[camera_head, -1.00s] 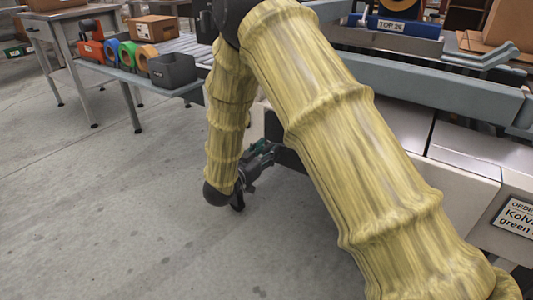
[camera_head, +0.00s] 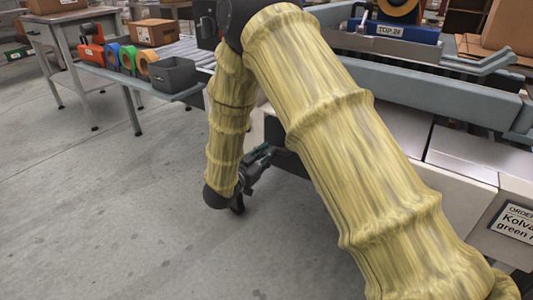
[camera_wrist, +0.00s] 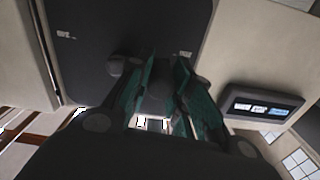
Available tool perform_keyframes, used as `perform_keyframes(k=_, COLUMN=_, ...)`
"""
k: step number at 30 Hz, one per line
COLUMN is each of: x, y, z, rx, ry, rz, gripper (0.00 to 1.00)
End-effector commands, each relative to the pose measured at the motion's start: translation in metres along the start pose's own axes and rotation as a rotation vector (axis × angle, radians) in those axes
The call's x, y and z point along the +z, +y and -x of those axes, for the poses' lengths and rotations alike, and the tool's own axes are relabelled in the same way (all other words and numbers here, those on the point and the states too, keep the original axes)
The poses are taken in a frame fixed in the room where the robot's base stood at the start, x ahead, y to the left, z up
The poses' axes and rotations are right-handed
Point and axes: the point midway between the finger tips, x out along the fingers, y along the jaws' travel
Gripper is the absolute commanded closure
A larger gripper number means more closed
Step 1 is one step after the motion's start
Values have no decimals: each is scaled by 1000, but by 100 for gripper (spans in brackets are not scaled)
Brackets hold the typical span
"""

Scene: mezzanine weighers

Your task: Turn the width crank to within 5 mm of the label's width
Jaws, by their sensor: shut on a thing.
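My gripper (camera_wrist: 165,85) shows in the wrist view with its green-padded fingers close together around a dark, round knob-like part, which I take to be the handle of the width crank (camera_wrist: 158,90). The crank is mostly hidden by the fingers. Behind it is a dark panel (camera_wrist: 160,25) with two small pale labels. In the head view my gripper (camera_head: 258,165) is low beside the machine, partly behind my yellow-sleeved arm. A small dark display (camera_wrist: 262,107) with lit readouts is to the right in the wrist view; its figures are too blurred to read.
An order card (camera_head: 515,222) is on the machine's front at the right, cut by the frame edge. A side table holds coloured tape rolls (camera_head: 127,57) and a grey bin (camera_head: 173,73). A blue tape head (camera_head: 395,30) stands on the machine. The floor at left is clear.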

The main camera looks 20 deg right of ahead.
Motion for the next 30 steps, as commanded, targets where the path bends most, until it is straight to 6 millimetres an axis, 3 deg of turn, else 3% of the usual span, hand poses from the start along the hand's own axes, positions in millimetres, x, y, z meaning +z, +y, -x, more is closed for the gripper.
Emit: perform_keyframes(k=30, x=-45, y=12, z=0, rx=2, ry=0, rz=-933, gripper=100)
